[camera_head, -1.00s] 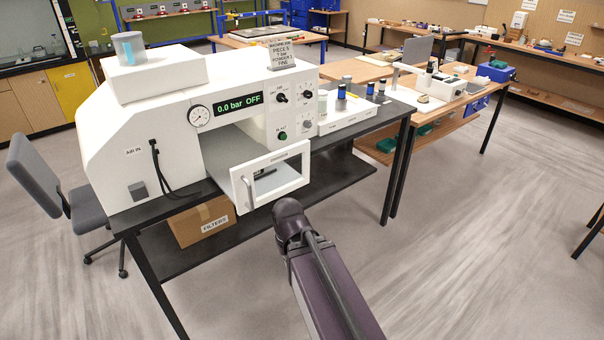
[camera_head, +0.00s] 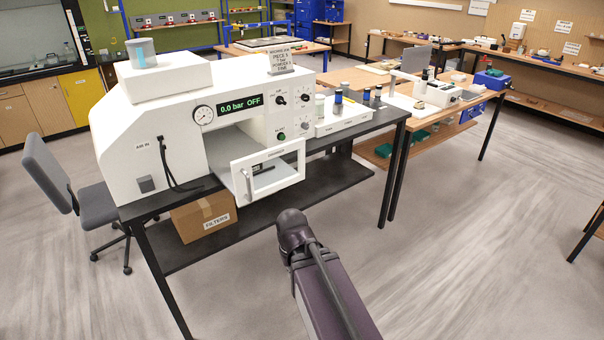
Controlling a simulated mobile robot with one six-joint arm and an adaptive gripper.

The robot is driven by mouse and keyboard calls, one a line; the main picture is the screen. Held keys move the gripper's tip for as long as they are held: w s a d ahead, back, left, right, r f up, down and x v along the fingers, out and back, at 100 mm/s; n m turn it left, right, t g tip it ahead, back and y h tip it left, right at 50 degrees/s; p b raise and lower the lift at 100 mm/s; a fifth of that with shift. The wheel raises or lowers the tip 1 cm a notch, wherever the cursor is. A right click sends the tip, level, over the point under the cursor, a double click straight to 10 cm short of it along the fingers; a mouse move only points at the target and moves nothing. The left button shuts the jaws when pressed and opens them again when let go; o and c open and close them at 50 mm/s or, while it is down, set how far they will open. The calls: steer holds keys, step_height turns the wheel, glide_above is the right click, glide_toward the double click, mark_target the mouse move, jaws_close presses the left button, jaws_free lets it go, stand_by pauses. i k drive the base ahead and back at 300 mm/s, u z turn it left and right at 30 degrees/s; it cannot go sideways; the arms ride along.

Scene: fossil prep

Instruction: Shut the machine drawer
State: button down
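The white machine (camera_head: 170,115) stands on a black table, its display reading "0.0 bar OFF". Its drawer (camera_head: 239,178) is pulled out at the front, with a window in its front panel and a vertical handle (camera_head: 249,184) at the left edge of that panel. A dark object shows through the window, too small to name. My dark arm reaches in from the bottom of the picture and ends just below and in front of the drawer. My gripper cannot be made out; it is hidden beyond the arm's last visible joint.
A grey chair (camera_head: 85,200) stands at the left. Jars stand on a white tray (camera_head: 345,120) right of the machine.

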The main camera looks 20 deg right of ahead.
mark_target(234, 169)
steer(key=z, duration=0.55)
steer(key=k, duration=0.2)
steer(key=u, duration=1.9)
steer(key=i, duration=0.8)
steer(key=z, duration=0.7)
